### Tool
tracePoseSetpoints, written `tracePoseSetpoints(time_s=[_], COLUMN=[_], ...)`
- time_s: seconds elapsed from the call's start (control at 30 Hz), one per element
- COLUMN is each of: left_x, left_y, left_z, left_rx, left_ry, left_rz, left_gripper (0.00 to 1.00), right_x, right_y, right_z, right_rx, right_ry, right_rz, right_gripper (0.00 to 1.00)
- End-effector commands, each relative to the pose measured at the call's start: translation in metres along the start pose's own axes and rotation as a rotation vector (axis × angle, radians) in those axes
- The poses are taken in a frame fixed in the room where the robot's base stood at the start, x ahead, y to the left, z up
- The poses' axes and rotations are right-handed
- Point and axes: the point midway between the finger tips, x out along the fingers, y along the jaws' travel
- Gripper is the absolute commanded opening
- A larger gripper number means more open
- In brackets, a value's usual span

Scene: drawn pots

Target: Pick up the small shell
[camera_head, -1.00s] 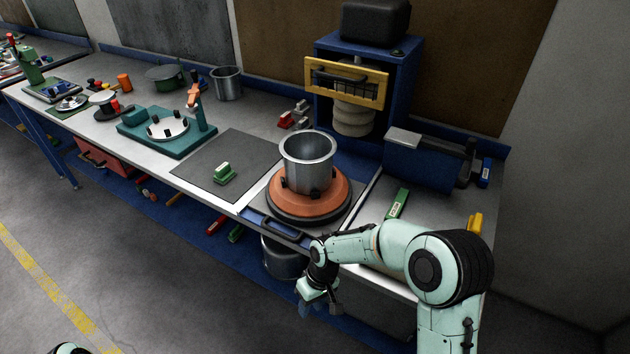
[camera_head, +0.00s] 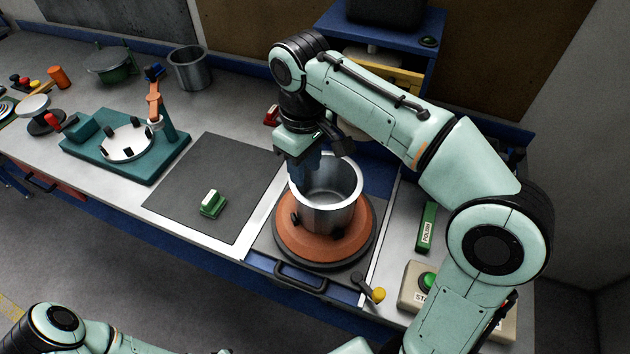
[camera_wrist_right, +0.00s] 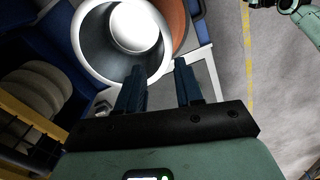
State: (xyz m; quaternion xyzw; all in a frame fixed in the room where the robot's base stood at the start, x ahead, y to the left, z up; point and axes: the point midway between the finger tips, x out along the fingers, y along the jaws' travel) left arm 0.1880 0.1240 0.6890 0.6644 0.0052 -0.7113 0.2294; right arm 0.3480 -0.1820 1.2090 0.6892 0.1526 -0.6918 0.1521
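A metallic, open-topped cylindrical shell (camera_head: 330,205) stands upright on the round orange turntable (camera_head: 290,243). A second grey metal shell (camera_head: 190,67) stands at the back left of the bench; I cannot tell by name which is the small one. My right gripper (camera_head: 308,172) is at the left back rim of the turntable shell, pointing down. In the wrist view its blue fingers (camera_wrist_right: 158,67) are apart, one over the mouth of the shell (camera_wrist_right: 95,50) and one outside the rim. I cannot tell whether they touch it. My left gripper is not seen; only its arm shows at lower left.
A grey mat (camera_head: 205,180) with a green-and-white block (camera_head: 213,203) lies left of the turntable. A teal fixture (camera_head: 125,145) stands further left. A blue cabinet (camera_head: 345,22) is behind. A green-button box (camera_head: 425,285) and yellow-knobbed lever (camera_head: 375,292) are at front right.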

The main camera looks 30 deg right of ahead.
Motion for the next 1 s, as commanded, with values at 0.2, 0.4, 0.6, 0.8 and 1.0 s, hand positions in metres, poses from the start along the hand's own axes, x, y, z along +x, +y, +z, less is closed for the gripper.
tracePoseSetpoints(time_s=[0.2, 0.4, 0.6, 0.8, 1.0], left_x=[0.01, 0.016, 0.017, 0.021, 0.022], left_y=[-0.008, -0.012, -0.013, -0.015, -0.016], left_z=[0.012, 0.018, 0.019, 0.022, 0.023], left_rx=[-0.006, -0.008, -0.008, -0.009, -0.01], left_ry=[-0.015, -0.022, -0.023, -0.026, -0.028], left_rz=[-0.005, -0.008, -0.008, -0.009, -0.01], left_gripper=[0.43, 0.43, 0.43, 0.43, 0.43], right_x=[0.045, 0.073, 0.086, 0.117, 0.13], right_y=[-0.001, -0.001, -0.001, -0.003, -0.003], right_z=[0.002, 0.002, 0.001, 0.0, -0.001], right_rx=[0.0, 0.001, 0.001, 0.002, 0.002], right_ry=[-0.008, -0.005, -0.003, -0.007, -0.002], right_rz=[-0.003, -0.002, -0.001, -0.001, -0.001], right_gripper=[0.36, 0.36, 0.36, 0.36, 0.36])
